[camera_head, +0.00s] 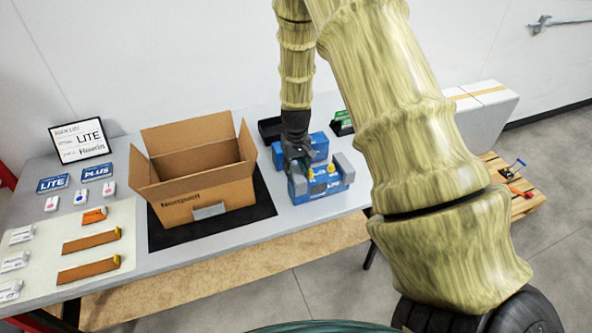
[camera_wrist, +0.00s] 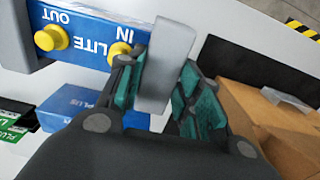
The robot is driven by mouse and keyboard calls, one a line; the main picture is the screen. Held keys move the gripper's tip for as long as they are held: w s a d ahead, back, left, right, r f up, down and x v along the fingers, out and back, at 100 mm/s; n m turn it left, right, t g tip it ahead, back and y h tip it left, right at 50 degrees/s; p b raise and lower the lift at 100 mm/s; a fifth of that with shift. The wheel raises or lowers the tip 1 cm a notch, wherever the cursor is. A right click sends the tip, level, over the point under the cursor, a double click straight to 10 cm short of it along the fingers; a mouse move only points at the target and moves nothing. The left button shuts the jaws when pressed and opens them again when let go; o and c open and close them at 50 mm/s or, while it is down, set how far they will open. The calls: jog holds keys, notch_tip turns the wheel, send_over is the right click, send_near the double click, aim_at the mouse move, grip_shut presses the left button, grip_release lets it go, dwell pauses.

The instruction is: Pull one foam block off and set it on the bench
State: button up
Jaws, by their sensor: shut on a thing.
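My gripper (camera_head: 298,168) is at the analyser's left end, shut on the other grey foam block (camera_wrist: 167,62), one finger on each side. This block is beside the analyser's end; I cannot tell whether it is still fitted on.
An open cardboard box (camera_head: 200,196) stands on a black mat (camera_head: 262,205) left of the gripper. A second blue unit (camera_head: 319,143), a black tray (camera_head: 268,129) and green boxes (camera_head: 341,122) are close behind.

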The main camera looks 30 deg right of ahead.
aim_at(296, 171)
jog(key=shift+r+p, duration=1.9)
jog(key=shift+r, duration=1.1)
